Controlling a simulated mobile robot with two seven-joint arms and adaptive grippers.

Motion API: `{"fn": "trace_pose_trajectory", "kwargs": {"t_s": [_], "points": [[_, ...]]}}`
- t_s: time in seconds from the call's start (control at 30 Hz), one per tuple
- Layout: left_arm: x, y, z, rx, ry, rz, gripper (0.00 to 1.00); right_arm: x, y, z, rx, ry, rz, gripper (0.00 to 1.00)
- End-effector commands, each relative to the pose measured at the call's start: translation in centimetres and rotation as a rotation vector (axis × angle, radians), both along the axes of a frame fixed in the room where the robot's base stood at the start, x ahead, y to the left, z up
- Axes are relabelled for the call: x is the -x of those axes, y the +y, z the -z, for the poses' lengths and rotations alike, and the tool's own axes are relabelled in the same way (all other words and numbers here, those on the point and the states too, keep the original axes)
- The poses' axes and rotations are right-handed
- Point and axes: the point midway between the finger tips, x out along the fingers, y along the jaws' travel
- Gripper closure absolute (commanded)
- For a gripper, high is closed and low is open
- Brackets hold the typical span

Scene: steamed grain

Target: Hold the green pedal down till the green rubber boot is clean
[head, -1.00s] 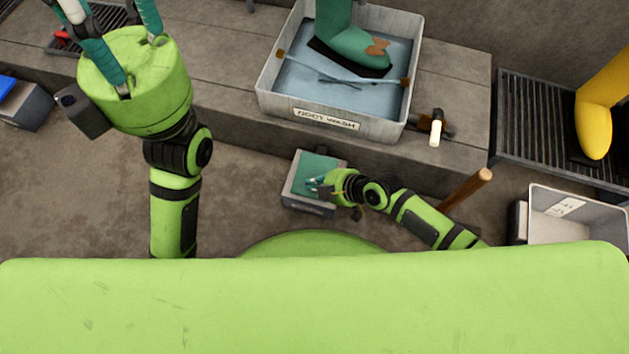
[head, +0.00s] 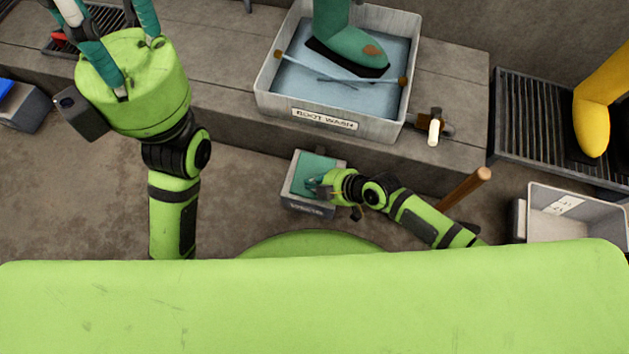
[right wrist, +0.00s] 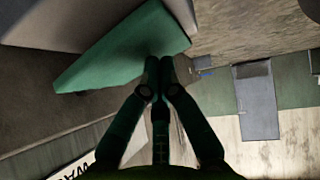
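The green pedal (head: 316,166) is the top plate of a small grey box on the floor; in the right wrist view its green plate (right wrist: 120,50) is tilted. My right gripper (head: 314,183) is at the pedal's right front part; in its wrist view the fingertips (right wrist: 160,65) are together, at the plate's edge, with nothing between them. Contact is hard to tell. The green rubber boot (head: 345,42) stands in the grey boot wash tub (head: 264,92), a small brown patch on its toe. My left gripper (head: 105,15) is raised at top left, fingers spread and empty, tips partly out of view.
Thin rods cross the water in the tub. A white-and-brown handled thing (head: 434,130) lies on the ledge. A yellow boot (head: 592,115) stands on a grate at right, above a grey bin (head: 575,212). A wooden handle (head: 465,187) rises near my right arm.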

Motion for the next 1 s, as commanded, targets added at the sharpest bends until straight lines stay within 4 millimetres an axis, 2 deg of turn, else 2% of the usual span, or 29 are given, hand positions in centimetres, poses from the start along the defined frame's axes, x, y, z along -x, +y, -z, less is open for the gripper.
{"fn": "trace_pose_trajectory", "kwargs": {"t_s": [0.07, 0.23, 0.7, 1.0], "points": [[0.0, 0.0, 0.1, 0.0, 0.003, -0.001, 0.65, 0.4, -0.5, 0.5, 0.014, 0.012, -0.002, 1.0], [0.0, 0.0, 0.0, 0.0, 0.001, 0.0, 0.65, 1.0, -1.6, -0.6, 0.016, 0.01, -0.002, 1.0], [0.0, 0.0, 0.0, 0.001, -0.002, 0.0, 0.65, 4.0, -6.8, -7.1, 0.008, 0.001, -0.001, 1.0], [0.0, 0.0, 0.0, 0.001, -0.002, 0.0, 0.65, 4.5, -7.6, -8.3, 0.001, 0.0, 0.0, 1.0]]}}
